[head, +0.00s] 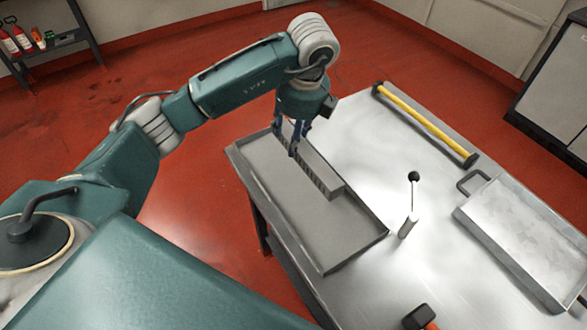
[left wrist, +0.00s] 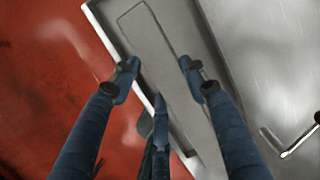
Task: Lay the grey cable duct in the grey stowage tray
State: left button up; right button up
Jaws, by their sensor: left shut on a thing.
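The grey cable duct (head: 322,174) is a long bar with a slotted side. It lies lengthwise over the far part of the grey stowage tray (head: 310,225), along its right side. Whether it rests on the tray floor or hangs just above it, I cannot tell. The tray is shallow with low rims, and its near part is bare. My left gripper (head: 296,140) points down, shut on the duct near its far end. In the left wrist view the duct (left wrist: 157,48) runs between my blue fingers (left wrist: 158,78). My right gripper is not in view.
The tray sits at the left edge of a metal table (head: 365,150). Right of it are an upright lever with a black knob (head: 413,178), a yellow bar (head: 425,122), and a metal tray with a handle (head: 520,235). A black-and-orange tool (head: 420,318) lies at the front.

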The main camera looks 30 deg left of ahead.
pick_arm(q)
jog(key=x, duration=0.2)
jog(key=d+p+x, duration=0.1)
jog(key=x, duration=0.4)
jog(key=shift+s+d+f, duration=0.15)
jog(key=shift+s+d, duration=0.1)
jog(key=shift+s, duration=0.15)
jog(key=x, duration=0.1)
jog(key=p+x, duration=0.1)
jog(key=x, duration=0.1)
jog(key=shift+s+d+f, duration=0.15)
jog(key=shift+d+f, duration=0.15)
jog(key=shift+f, duration=0.35)
jog(key=shift+f, duration=0.15)
jog(key=o, duration=1.5)
